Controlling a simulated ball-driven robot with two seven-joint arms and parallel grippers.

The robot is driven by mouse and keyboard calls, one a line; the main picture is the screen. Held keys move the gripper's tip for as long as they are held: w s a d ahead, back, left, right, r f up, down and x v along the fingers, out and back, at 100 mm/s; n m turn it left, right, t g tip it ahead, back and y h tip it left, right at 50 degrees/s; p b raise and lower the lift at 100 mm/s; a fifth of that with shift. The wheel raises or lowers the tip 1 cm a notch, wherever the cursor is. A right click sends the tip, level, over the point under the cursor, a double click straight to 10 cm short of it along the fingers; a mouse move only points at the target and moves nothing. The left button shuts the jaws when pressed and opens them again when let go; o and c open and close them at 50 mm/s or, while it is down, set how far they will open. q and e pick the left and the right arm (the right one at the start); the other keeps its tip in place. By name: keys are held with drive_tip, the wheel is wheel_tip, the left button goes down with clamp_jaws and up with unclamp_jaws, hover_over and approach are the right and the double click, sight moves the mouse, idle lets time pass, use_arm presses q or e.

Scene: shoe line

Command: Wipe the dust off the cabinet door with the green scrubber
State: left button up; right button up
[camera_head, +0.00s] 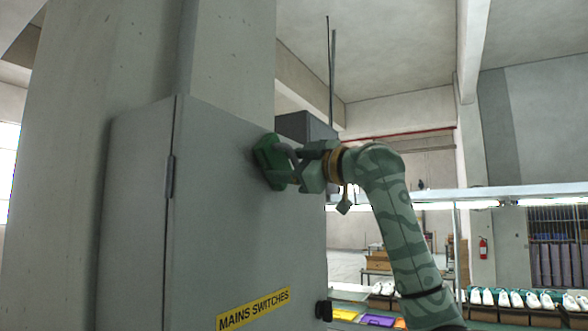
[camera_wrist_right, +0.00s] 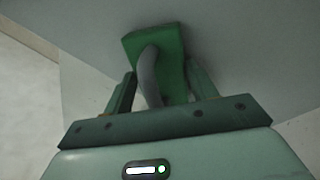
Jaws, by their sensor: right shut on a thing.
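The grey cabinet door (camera_head: 225,235) fills the centre-left of the head view, with a yellow "MAINS SWITCHES" label near its bottom. It looks shut. My right gripper (camera_head: 297,168) is shut on the scrubber's grey handle. In the right wrist view the green scrubber (camera_wrist_right: 172,55) and its curved handle sit between the two fingers (camera_wrist_right: 158,88), with the grey door surface (camera_wrist_right: 240,50) behind. My left gripper is out of view.
A concrete pillar (camera_head: 85,110) stands behind the cabinet. A black door handle (camera_head: 324,310) sticks out at the lower right. A shelf line with white shoes (camera_head: 505,298) and coloured trays (camera_head: 377,320) lies at the right. A red fire extinguisher (camera_head: 483,248) hangs farther back.

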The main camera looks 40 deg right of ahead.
drive_tip(key=shift+s+a, duration=0.75)
drive_tip(key=shift+a, duration=1.1)
drive_tip(key=shift+s+a, duration=0.8)
drive_tip(key=shift+a, duration=1)
drive_tip(key=shift+s+a, duration=0.75)
drive_tip(key=shift+a, duration=1.1)
drive_tip(key=shift+d, duration=0.1)
drive_tip(key=shift+s+d, duration=0.25)
drive_tip(key=shift+s, duration=0.3)
drive_tip(key=shift+d+r+v, duration=0.15)
drive_tip(key=shift+v, duration=1)
drive_tip(key=shift+d+r+v, duration=0.15)
drive_tip(key=shift+r+v, duration=0.05)
drive_tip(key=shift+v, duration=0.95)
drive_tip(key=shift+w, duration=0.1)
drive_tip(key=v, duration=0.3)
drive_tip(key=shift+d+r+p, duration=0.2)
drive_tip(key=shift+d+p, duration=0.05)
drive_tip(key=shift+p, duration=0.15)
drive_tip(key=shift+w+a, duration=0.1)
